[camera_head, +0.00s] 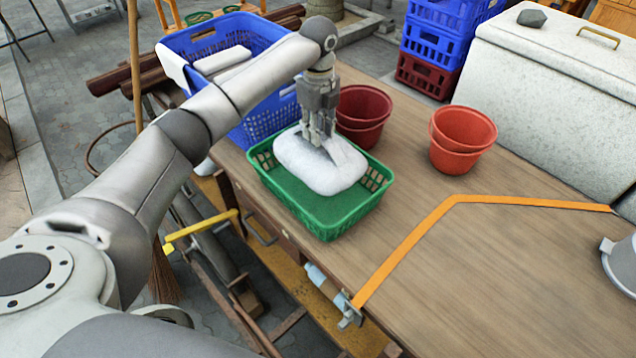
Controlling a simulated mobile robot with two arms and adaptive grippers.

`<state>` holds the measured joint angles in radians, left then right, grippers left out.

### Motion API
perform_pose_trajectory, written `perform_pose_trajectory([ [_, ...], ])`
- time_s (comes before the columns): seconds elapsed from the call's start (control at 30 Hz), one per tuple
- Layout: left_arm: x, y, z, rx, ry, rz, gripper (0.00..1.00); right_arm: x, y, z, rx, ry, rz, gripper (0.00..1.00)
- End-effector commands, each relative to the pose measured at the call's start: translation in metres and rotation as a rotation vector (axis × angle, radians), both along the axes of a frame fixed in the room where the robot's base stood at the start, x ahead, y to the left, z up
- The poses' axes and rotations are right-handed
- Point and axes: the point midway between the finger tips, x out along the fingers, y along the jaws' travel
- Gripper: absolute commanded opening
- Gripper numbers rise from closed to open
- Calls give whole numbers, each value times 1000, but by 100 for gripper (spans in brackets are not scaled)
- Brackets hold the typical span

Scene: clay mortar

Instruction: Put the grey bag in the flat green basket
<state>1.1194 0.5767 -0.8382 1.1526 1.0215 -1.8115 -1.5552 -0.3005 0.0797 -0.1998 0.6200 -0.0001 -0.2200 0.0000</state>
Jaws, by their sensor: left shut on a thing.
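The grey bag (318,169), pale and pillow-shaped, is in the flat green basket (325,214) on the wooden table. It covers the back and middle of the basket floor, and green floor shows in front of it. My left gripper (320,138) reaches down from above and is shut on the top of the bag. The fingertips are partly sunk in the bag, so the exact grip is hidden. I cannot tell whether the bag rests fully on the basket floor. My right gripper is out of the picture.
Dark red pots (363,112) stand just behind the green basket, and orange-red pots (462,138) stand to the right. A blue basket (262,120) with pale bags is behind my left arm. An orange strap (405,243) crosses the table (480,260). A large grey chest (550,95) is at the back right.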

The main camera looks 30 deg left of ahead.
Motion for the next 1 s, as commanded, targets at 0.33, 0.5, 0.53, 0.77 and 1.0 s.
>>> perform_pose_trajectory([
  [0.33, 0, 0, -45, 1, 1, -3, 0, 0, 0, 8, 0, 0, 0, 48],
  [0.5, -1, 0, -67, 0, 4, -2, 0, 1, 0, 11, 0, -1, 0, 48],
  [0.53, -1, 0, -72, 1, 4, -2, 0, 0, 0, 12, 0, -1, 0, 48],
  [0.77, 0, 0, -95, 1, 1, -2, 0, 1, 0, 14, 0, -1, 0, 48],
  [1.0, 0, 0, -95, 1, 0, -2, 0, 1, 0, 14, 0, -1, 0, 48],
])
